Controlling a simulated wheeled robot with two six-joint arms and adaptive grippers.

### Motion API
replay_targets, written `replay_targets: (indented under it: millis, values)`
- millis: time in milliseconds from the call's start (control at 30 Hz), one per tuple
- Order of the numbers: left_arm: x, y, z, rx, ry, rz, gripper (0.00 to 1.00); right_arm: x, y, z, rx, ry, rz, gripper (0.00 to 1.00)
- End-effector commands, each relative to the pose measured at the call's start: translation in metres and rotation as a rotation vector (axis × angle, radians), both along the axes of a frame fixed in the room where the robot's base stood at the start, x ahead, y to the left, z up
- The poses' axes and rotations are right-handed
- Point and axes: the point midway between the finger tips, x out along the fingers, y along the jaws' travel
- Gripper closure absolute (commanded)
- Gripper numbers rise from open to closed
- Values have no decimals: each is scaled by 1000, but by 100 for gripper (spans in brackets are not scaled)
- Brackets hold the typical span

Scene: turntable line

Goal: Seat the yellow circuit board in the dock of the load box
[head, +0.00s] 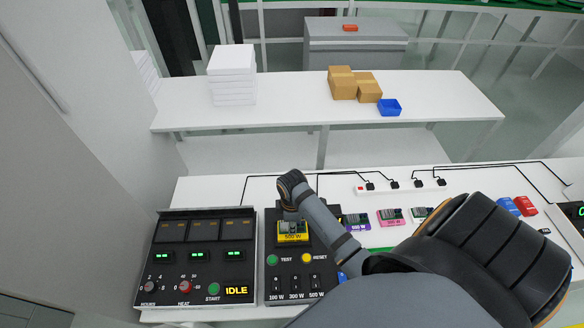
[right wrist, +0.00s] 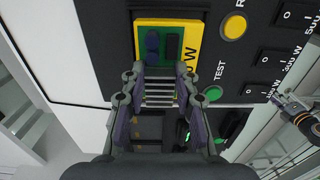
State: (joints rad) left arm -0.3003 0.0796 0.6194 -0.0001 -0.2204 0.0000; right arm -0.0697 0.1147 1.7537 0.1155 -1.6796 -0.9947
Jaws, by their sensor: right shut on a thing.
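The yellow circuit board (head: 292,238), marked 500 W, is at the upper part of the black load box (head: 273,285). It also shows in the right wrist view (right wrist: 196,47), with a green face and dark parts. My right gripper (head: 291,219) comes down over it from above and is shut on it; the fingers (right wrist: 160,88) flank a ribbed grey part. The dock is hidden under the board and gripper, so I cannot tell whether the board is fully seated. What looks like my left gripper (right wrist: 290,106) shows at the right wrist view's edge; its jaw state is unclear.
The load box has TEST (head: 272,259) and RESET (head: 307,258) buttons and several switches below. A black oven panel reading IDLE (head: 237,291) stands to its left. Purple (head: 356,221) and pink (head: 390,217) boards lie right, near a power strip (head: 405,187).

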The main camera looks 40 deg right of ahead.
Motion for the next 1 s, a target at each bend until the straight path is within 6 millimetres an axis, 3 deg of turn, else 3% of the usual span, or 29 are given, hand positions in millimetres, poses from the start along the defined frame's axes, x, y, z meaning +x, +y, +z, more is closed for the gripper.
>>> replay_targets:
  millis: [1000]
  values:
    - [1, 0, 0, 0, -2, 0, 60, 0, 0, -10, -1, -1, 0, 100]
